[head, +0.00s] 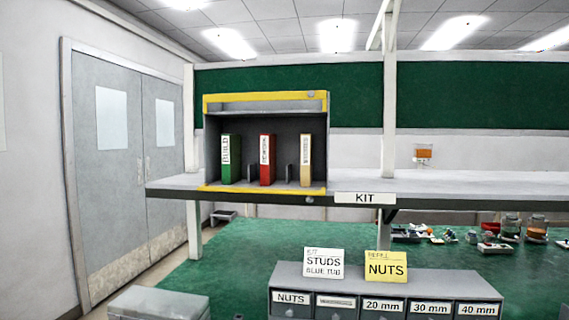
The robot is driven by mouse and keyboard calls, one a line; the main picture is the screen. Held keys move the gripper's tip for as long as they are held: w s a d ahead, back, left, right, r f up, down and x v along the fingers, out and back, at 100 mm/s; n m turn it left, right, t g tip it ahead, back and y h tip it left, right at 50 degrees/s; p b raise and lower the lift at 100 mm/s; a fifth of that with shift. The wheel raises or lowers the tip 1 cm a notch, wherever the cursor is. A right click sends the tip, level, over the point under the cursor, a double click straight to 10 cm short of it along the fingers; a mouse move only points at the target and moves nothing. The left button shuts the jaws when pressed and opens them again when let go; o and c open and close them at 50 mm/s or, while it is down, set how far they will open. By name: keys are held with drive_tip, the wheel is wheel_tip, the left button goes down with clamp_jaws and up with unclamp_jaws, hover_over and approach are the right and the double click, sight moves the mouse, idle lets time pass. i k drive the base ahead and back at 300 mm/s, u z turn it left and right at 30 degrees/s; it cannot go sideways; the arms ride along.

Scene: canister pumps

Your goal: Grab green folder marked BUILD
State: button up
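A green folder (231,160) stands upright in a grey, yellow-edged open-front box (265,105) on the shelf. It is the leftmost of the folders there. Its white spine label carries vertical text that is too small to read surely but looks like BUILD. A red folder (267,160) and a yellow-tan folder (305,160) stand upright to its right, apart from it, with small grey dividers between. My gripper is not in the head view.
The grey shelf (480,184) carries a KIT label. Below is a green bench top (220,262) with a labelled drawer unit (340,280), two cards, jars and small parts. A grey box (157,303) is at the lower left. Grey double doors (130,160) stand left.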

sight(230, 143)
drive_tip(key=z, duration=2.65)
drive_tip(key=k, duration=2.25)
drive_tip(key=u, duration=2.35)
